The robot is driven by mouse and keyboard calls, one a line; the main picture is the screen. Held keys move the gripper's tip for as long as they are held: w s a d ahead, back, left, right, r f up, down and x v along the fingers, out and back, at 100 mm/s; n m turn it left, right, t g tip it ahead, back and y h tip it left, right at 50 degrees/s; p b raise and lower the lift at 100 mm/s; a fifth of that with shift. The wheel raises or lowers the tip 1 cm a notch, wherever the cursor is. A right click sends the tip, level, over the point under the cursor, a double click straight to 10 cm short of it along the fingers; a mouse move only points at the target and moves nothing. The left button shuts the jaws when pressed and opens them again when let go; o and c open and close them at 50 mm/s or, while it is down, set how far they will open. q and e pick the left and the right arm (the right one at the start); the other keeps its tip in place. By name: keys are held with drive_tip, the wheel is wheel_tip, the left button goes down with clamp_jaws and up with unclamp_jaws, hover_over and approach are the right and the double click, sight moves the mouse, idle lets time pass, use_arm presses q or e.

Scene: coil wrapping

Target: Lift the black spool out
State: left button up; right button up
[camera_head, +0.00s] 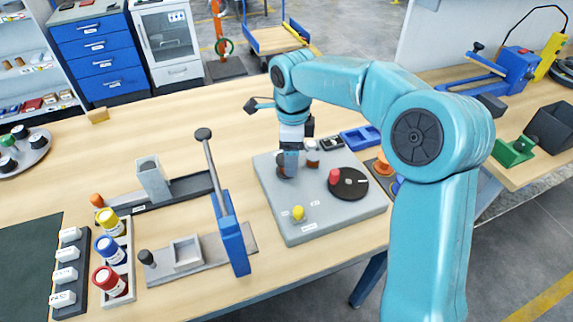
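My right arm reaches in from the right. Its gripper (288,168) points down at the back left of a grey plate (292,226). Its fingers are small and partly hidden by the wrist, so I cannot tell whether they are open or hold anything. A small pale and brown cylinder (312,158) stands just right of the fingers. A round tray (34,153) at the far left carries several small spools, and a dark one (19,132) stands at its back. I cannot tell for certain which is the black spool. My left gripper is not in view.
The grey plate also bears a black disc (352,189) with a red knob (334,176) and a yellow knob (298,213). A blue lever tool (232,240) rises left of it. Yellow, blue and red spools (108,247) stand in a rack.

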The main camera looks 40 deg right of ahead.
drive_tip(key=f, duration=0.2)
drive_tip(key=w+f, duration=0.1)
drive_tip(key=f, duration=0.1)
drive_tip(key=shift+w+d+f, duration=0.1)
drive_tip(key=shift+d, duration=0.1)
drive_tip(key=shift+s+a, duration=0.15)
drive_tip(key=shift+s, duration=0.15)
drive_tip(key=shift+r, duration=0.2)
drive_tip(key=shift+c, duration=0.6)
drive_tip(key=shift+w+f, duration=0.2)
drive_tip(key=c, duration=0.9)
drive_tip(key=shift+s+r, duration=0.1)
drive_tip(key=shift+s, duration=0.05)
drive_tip(key=shift+c, duration=0.2)
drive_tip(key=shift+r, duration=0.1)
drive_tip(key=shift+r, duration=0.2)
wheel_tip(320, 180, up, 20)
drive_tip(key=p, duration=0.3)
drive_tip(key=shift+f, duration=0.25)
